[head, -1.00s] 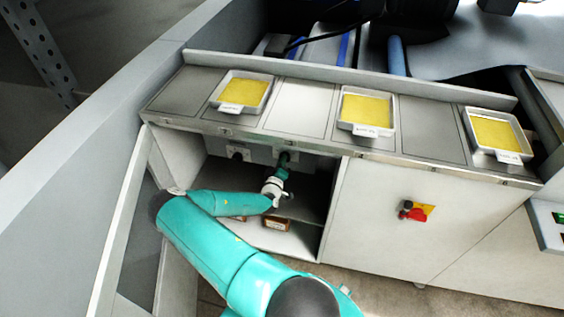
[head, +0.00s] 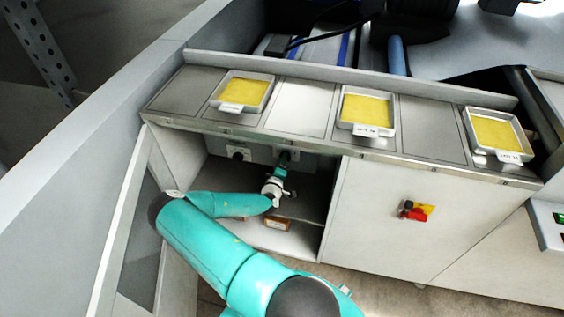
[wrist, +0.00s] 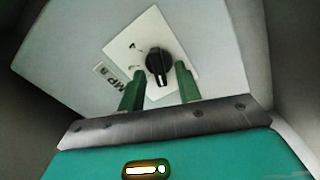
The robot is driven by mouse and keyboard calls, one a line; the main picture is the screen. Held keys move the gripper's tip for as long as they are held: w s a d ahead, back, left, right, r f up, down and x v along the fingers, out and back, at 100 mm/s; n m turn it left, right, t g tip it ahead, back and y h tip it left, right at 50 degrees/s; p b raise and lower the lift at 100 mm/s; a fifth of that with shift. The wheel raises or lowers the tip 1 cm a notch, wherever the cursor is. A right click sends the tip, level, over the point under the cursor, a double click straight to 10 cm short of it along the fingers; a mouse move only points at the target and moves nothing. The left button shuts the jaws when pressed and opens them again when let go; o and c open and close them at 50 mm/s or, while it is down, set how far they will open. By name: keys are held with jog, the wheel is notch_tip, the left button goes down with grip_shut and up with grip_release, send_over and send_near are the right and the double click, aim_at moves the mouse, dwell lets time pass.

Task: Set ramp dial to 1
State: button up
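The ramp dial (wrist: 157,63) is a round black knob on a white plate, with a bar across it that ends low in the wrist view. Part of a label (wrist: 114,81), "MP", shows tilted beside the plate; the small scale marks are too blurred to read. My gripper (wrist: 160,71) is open, with one green finger on each side of the knob's lower part. The right finger looks closer to the knob; I cannot tell whether it touches. In the head view my gripper (head: 282,168) is inside the open cabinet, just below the dark dial.
A second dark knob (head: 238,153) sits left on the cabinet's inner panel. A small brown box (head: 277,224) lies on the cabinet floor. The open door (head: 120,220) stands at left. A red switch (head: 414,211) is on the right front. Trays (head: 366,109) with yellow contents sit on top.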

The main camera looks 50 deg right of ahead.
jog(key=v, duration=1.3)
jog(key=shift+s+a, duration=0.2)
jog(key=shift+a, duration=0.15)
dwell(0.4)
